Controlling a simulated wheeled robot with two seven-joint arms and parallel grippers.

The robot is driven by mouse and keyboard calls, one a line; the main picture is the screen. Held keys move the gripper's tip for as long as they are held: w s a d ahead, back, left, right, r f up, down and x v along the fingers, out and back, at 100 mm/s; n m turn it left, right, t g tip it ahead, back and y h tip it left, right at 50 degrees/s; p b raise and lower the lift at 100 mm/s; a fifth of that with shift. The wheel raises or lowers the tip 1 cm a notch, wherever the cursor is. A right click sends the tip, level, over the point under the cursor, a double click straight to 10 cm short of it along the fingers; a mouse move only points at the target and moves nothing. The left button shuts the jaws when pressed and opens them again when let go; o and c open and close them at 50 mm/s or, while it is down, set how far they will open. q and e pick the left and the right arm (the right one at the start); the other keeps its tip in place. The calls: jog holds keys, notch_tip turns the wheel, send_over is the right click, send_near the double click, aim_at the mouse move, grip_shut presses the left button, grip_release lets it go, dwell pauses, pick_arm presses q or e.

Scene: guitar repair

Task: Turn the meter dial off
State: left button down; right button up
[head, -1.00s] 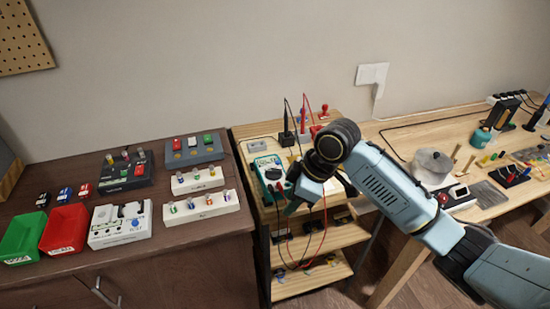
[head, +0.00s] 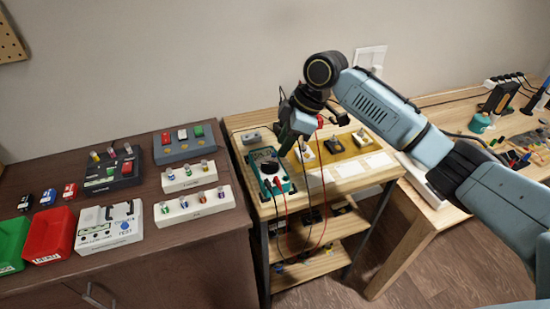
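The meter (head: 271,174) is a teal multimeter with a dark round dial on its face. It lies on the top of the small wooden shelf unit (head: 348,185), with red and black leads at its lower end. My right gripper (head: 287,146) points down just above and right of the meter's upper part. Its fingers are dark and small; I cannot tell whether they are open or shut, or touch the meter. The dial's exact setting is too small to read. My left gripper is not in view.
On the shelf top, a yellow mat (head: 340,147) with several dark-and-white parts lies right of the meter, and a small grey box (head: 251,137) behind it. Red and black leads hang in front. The dark cabinet (head: 190,240) at left holds bins and switch boxes.

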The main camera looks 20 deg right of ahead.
aim_at(272, 164)
jog(key=x, duration=0.6)
jog(key=shift+b, duration=0.3)
jog(key=shift+c, duration=0.3)
grip_shut()
